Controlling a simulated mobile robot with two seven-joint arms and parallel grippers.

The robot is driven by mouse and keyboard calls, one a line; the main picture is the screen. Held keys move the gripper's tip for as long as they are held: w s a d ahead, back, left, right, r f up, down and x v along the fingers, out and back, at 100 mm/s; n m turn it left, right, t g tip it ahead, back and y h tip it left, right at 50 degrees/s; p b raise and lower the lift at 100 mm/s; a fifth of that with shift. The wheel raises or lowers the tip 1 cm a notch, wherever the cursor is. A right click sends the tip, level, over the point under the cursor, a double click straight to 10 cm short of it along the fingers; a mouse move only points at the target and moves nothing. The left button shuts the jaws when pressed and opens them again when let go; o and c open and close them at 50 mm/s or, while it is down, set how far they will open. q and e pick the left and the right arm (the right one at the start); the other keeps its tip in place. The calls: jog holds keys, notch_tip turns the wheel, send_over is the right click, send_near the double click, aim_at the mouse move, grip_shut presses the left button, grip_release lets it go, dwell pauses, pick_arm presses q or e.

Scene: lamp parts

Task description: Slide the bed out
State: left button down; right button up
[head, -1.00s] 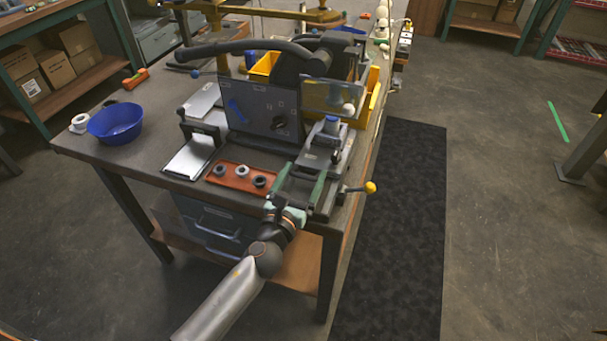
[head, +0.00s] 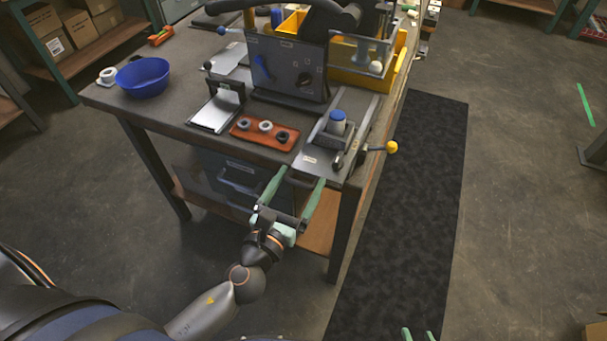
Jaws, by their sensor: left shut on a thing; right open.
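The bed (head: 313,162) is a grey sliding plate on the right front of the machine (head: 290,65), in the head view. It carries a dark block with a blue-capped part (head: 337,122). The bed stands out in front of the clear guard, with its front end near the table's front edge. My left gripper (head: 297,183) has its green fingers at the bed's front end and is shut on the dark handle there, partly hidden by the fingers. My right gripper (head: 420,335) shows only as two green fingertips apart at the bottom edge, away from the bed.
A red tray with several rings (head: 264,132) lies left of the bed. A yellow-knobbed lever (head: 391,147) sticks out on the right. A blue bowl (head: 143,77) stands at the table's left. The floor before the table is clear, with a dark mat (head: 420,200) at right.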

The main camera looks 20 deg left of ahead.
pick_arm(q)
jog(key=shift+s+a+f, duration=0.1)
jog(key=shift+a+f, duration=0.05)
jog(key=shift+a, duration=0.05)
pick_arm(e)
jog(key=shift+w+r, duration=0.15)
jog(key=shift+w, duration=0.05)
pick_arm(q)
jog(key=shift+c, duration=0.5)
grip_release()
jog(key=shift+s, duration=0.1)
jog(key=shift+o, duration=0.5)
pick_arm(e)
jog(key=shift+a+r, duration=0.1)
jog(key=shift+a, duration=0.05)
pick_arm(q)
jog(key=shift+s, duration=0.1)
pick_arm(e)
jog(key=shift+s, duration=0.15)
